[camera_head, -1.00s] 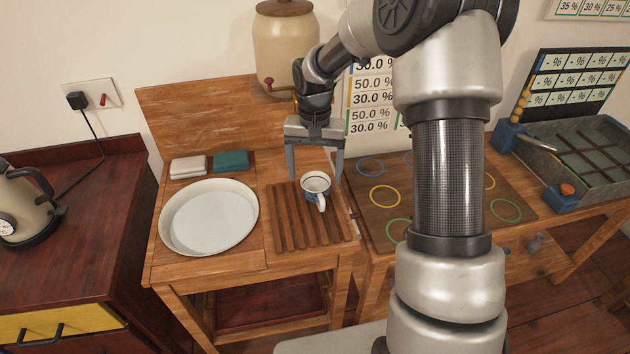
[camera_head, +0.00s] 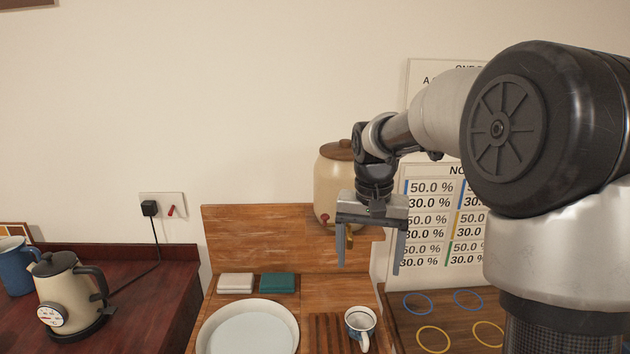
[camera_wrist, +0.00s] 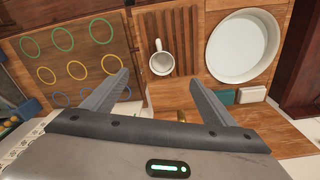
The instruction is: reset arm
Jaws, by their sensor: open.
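My gripper (camera_head: 369,262) hangs with its fingers apart and nothing between them, in the air above the wooden table.
A white round basin (camera_head: 247,330) stands left of the rack, with white and teal folded cloths (camera_head: 277,283) behind it. A beige dispenser (camera_head: 334,180) is behind my gripper. A kettle (camera_head: 70,290) and blue mug (camera_head: 15,265) stand at left. Coloured rings (camera_wrist: 101,31) mark the board.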

